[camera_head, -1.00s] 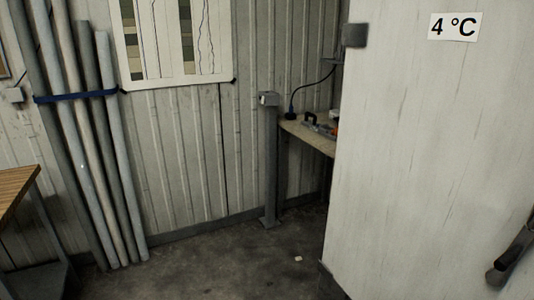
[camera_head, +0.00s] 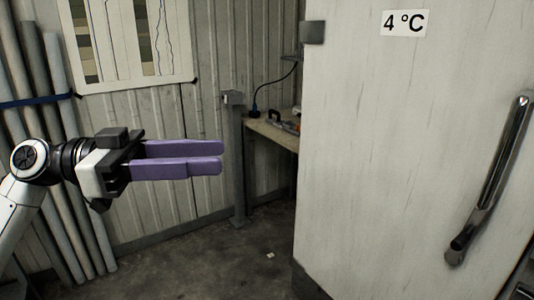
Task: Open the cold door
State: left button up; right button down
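The cold door (camera_head: 400,140) is a tall pale panel filling the right of the head view, with a "4 °C" sign (camera_head: 403,23) near its top. Its handle (camera_head: 489,180) is a long dark metal bar, slightly tilted, near the right side. The door looks shut, though its right edge is only partly in view. My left gripper (camera_head: 222,157) reaches in from the left with two purple fingers pointing right. A narrow gap shows between the fingers and nothing is between them. It is well left of the door and handle, touching neither. My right gripper is not in view.
A grey post (camera_head: 236,160) and a bench (camera_head: 272,130) with tools stand left of the door. Several long pipes (camera_head: 50,130) lean on the left wall beside a chart (camera_head: 130,40). The dark floor (camera_head: 225,262) before the door looks mostly clear.

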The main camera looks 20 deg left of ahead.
pick_arm(q)
jog(key=p+x, duration=0.3)
jog(key=x, duration=0.6)
jog(key=shift+d, duration=0.3)
jog(key=shift+w, duration=0.15)
grip_shut()
dwell(0.8)
jog(key=c, duration=0.9)
grip_release()
jog(key=o, duration=0.9)
